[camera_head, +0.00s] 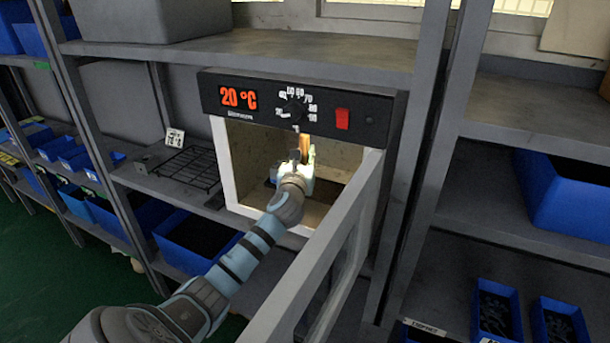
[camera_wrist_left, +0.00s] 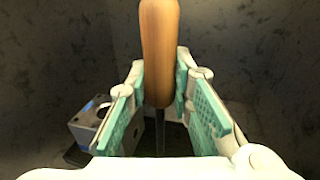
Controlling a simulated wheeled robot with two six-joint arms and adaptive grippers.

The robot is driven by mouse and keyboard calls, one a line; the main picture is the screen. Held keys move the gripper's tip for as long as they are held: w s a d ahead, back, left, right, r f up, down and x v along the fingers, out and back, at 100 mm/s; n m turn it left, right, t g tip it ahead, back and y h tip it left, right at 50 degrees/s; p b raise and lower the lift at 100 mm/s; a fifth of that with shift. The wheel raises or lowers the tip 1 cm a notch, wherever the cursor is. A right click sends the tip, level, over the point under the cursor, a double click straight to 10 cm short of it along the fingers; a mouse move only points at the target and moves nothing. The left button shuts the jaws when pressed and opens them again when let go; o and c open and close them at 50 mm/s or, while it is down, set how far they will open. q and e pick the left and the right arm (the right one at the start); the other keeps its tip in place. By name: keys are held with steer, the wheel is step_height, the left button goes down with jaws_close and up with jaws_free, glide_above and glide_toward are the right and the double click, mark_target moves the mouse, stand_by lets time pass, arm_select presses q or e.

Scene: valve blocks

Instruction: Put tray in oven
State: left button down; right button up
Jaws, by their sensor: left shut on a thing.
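The oven (camera_head: 222,165) stands on the shelf with its display reading 20 °C. Its door (camera_head: 335,255) is swung open toward me on the right. My left gripper (camera_head: 303,165) is inside the oven chamber. It is shut on an upright brown wooden handle (camera_head: 305,143), which also shows between the fingers in the left wrist view (camera_wrist_left: 158,50). A grey metal block with a round hole (camera_wrist_left: 92,125) sits left of the fingers, on a dark surface (camera_wrist_left: 75,155) that looks like part of the tray. Most of the tray is hidden by the gripper.
A black wire rack (camera_head: 190,168) with a small sign (camera_head: 175,138) lies on the shelf left of the oven. Blue bins (camera_head: 195,245) fill the lower shelves, and more stand at right (camera_head: 570,195). The shelf post (camera_head: 425,160) is close to the oven's right side.

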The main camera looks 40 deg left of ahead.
mark_target(325, 191)
arm_select(q)
step_height(325, 191, down, 5)
steer(key=b, duration=0.3)
steer(key=shift+w, duration=0.2)
steer(key=c, duration=1.5)
jaws_free()
steer(key=shift+s+f, duration=0.1)
steer(key=shift+o, duration=0.3)
